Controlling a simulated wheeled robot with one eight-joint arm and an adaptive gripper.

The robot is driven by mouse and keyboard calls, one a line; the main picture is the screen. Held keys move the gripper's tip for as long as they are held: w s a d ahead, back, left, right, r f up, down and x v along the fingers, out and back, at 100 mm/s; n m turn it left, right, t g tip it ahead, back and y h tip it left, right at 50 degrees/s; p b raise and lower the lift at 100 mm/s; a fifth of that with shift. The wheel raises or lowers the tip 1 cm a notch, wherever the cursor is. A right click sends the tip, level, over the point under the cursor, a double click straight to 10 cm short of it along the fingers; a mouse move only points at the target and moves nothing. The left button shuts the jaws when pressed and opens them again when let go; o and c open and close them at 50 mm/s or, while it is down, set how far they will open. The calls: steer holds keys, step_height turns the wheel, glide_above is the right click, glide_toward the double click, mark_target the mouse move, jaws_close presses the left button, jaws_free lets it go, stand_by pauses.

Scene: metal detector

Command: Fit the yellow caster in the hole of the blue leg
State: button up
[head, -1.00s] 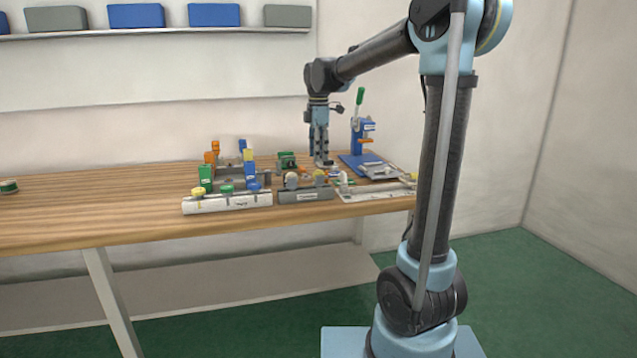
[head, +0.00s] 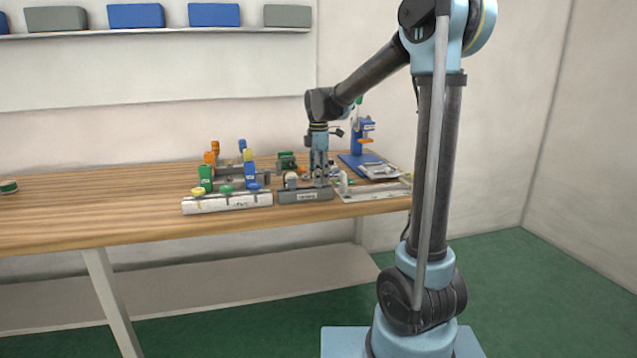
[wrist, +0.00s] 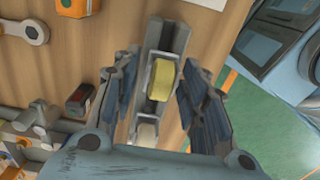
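The yellow caster (wrist: 163,80) sits in a grey holder strip (wrist: 172,40), between my gripper's fingers in the wrist view. My gripper (wrist: 160,65) is open, with a finger on each side of the caster and visible gaps to both. In the head view my gripper (head: 319,184) is down over the grey strip (head: 305,197) and hides the yellow caster. A blue upright piece (head: 250,170) with a yellow top, seemingly the blue leg, stands left of the gripper. Its hole cannot be made out.
A pale caster (wrist: 147,130) sits in the same strip beside the yellow one. A white rail (head: 228,203) with coloured knobs lies to the left. Green and orange uprights (head: 206,176) stand behind it. A blue press (head: 360,150) stands behind right. The table's left side is mostly clear.

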steer(key=c, duration=0.7)
steer(key=shift+c, duration=0.2)
steer(key=shift+r, duration=0.1)
steer(key=shift+r, duration=2.2)
